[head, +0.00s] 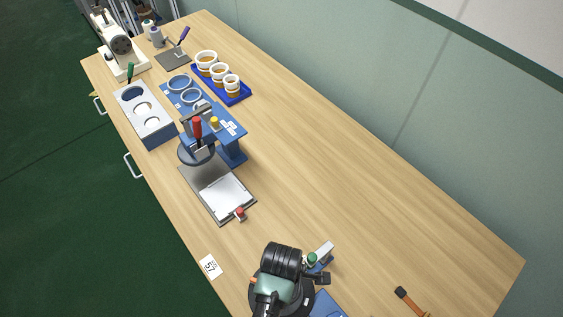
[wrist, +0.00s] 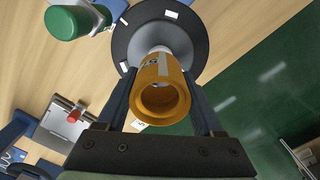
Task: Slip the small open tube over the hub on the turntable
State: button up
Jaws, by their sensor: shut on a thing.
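The tube (wrist: 162,76) is orange-yellow with thick walls, and my gripper (wrist: 161,88) is shut on it in the wrist view. Its near open end faces the wrist camera. Beyond its far end is the turntable (wrist: 124,38), a dark disc with small white marks. The pale grey hub (wrist: 162,50) stands at the disc's middle, in line with the tube. I cannot tell whether the hub's tip is inside the tube or just behind it. In the head view my arm covers the gripper, tube and hub; only part of the turntable (head: 306,298) shows.
A green-topped fixture (head: 312,258) stands close beside the turntable. A press with a red handle (head: 197,128), a tray of rings (head: 240,99) and a white box with round holes (head: 132,97) stand farther back. An orange-handled tool (head: 412,303) lies right. The middle right tabletop is clear.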

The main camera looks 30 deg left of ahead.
jog(key=shift+f, duration=0.15)
jog(key=shift+f+b, duration=0.8)
jog(key=shift+f, duration=0.6)
jog(key=shift+f, duration=0.2)
jog(key=shift+f+b, duration=0.75)
jog(key=shift+f, duration=0.2)
jog(key=shift+r, duration=0.1)
jog(key=shift+p, duration=0.3)
jog(key=o, duration=1.4)
